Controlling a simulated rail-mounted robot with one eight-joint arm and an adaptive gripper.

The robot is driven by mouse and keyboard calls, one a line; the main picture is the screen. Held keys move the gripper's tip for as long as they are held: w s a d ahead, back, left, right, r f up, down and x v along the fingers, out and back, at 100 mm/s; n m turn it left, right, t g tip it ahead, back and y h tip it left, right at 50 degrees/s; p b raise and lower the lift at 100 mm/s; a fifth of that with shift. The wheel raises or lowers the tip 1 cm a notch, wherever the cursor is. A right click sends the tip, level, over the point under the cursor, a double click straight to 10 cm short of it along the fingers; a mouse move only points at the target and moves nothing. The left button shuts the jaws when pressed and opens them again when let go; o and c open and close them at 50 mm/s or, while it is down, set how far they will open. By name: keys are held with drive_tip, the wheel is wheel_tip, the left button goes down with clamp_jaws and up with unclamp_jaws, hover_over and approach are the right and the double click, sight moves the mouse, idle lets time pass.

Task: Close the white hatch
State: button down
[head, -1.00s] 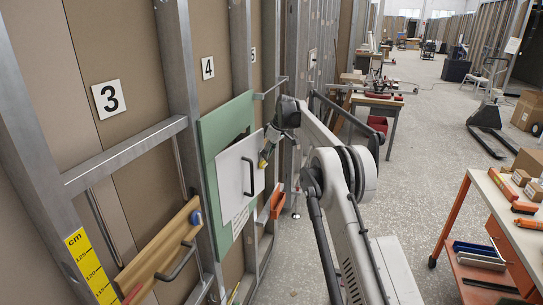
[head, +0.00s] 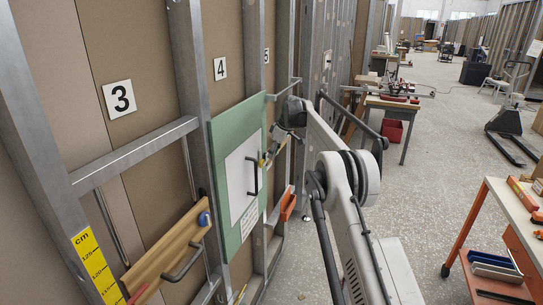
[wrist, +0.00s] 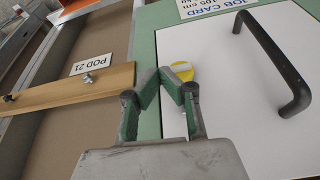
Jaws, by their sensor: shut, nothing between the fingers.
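The white hatch (head: 238,192) is a flat panel with a black bar handle (head: 252,177), set in a green frame (head: 221,140) on the stud wall. It looks flush with the frame, with no dark gap showing. In the wrist view the hatch (wrist: 235,75) fills the right side, with its handle (wrist: 275,60) at upper right. My gripper (head: 265,160) is at the hatch's right edge in the head view. In the wrist view my gripper (wrist: 165,78) is shut and empty, its green-padded fingertips together over the hatch edge and frame. A yellow disc (wrist: 182,71) is partly hidden behind them; contact is unclear.
A wooden board (head: 165,252) with a handle and blue knob is at lower left; in the wrist view a board (wrist: 70,88) lies near a POD 21 label. An orange piece (head: 288,204) is right of the frame. A workbench (head: 500,205) stands right, across open floor.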

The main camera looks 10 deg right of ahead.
drive_tip(key=s+d+r+b, duration=0.35)
drive_tip(key=d+r, duration=0.25)
drive_tip(key=r, duration=0.4)
drive_tip(key=s+a+r+m+t+h+b, duration=0.1)
drive_tip(key=s+a+r, duration=0.15)
drive_tip(key=s, duration=0.45)
drive_tip(key=s+a+r+m, duration=0.1)
drive_tip(key=s+r+m, duration=0.1)
drive_tip(key=s+r, duration=0.35)
drive_tip(key=s+a+r+m+t+h+b, duration=0.1)
drive_tip(key=s+a+r, duration=0.1)
drive_tip(key=s, duration=0.7)
drive_tip(key=s+a+f+m+t+b, duration=0.15)
drive_tip(key=s+f, duration=0.25)
drive_tip(key=s, duration=0.8)
drive_tip(key=s+a+f+m+b, duration=0.1)
drive_tip(key=s+f+m, duration=0.2)
drive_tip(key=s, duration=0.9)
drive_tip(key=s+f+m+h, duration=0.1)
drive_tip(key=s+f, duration=1.2)
drive_tip(key=s, duration=0.2)
drive_tip(key=shift+m+t+b, duration=0.35)
drive_tip(key=shift+t+b, duration=0.05)
drive_tip(key=shift+t, duration=0.05)
